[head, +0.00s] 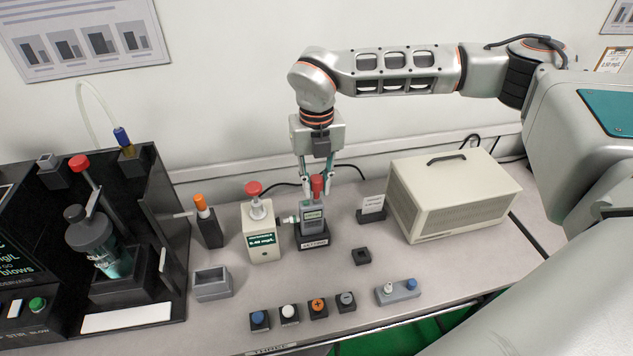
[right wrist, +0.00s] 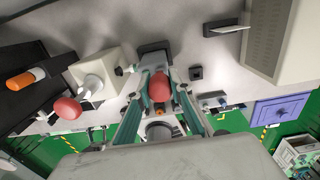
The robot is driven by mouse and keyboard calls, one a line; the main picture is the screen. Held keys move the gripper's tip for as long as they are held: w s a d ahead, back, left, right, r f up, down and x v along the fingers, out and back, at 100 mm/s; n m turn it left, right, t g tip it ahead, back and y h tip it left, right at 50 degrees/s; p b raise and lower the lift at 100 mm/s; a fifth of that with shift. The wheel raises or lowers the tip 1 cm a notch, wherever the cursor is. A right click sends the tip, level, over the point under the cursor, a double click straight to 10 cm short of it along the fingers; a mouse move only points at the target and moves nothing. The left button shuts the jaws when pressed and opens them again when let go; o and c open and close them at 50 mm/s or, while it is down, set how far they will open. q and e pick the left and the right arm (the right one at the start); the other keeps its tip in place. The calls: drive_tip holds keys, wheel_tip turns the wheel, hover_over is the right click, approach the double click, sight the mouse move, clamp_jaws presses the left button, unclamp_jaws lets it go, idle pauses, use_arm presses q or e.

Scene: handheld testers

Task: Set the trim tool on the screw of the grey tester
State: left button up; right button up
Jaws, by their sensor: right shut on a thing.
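My right gripper (head: 317,190) is shut on the red-handled trim tool (head: 317,183). It points down over the grey tester (head: 313,217), close to its top. The tester stands upright in a dark labelled stand (head: 313,243). My left gripper is not in view.
A white device (head: 260,238) with a red knob stands just left of the tester. An orange-topped tool (head: 207,222) is further left. A card holder (head: 372,210) and a beige box (head: 450,200) stand right. An empty dark square holder (head: 361,257) and several buttons lie in front.

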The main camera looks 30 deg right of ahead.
drive_tip(key=o, duration=1.1)
drive_tip(key=shift+o, duration=0.2)
drive_tip(key=shift+r, duration=0.15)
drive_tip(key=shift+r+p, duration=1.4)
drive_tip(key=shift+r, duration=0.6)
drive_tip(key=shift+r+p, duration=0.8)
drive_tip(key=shift+r, duration=0.6)
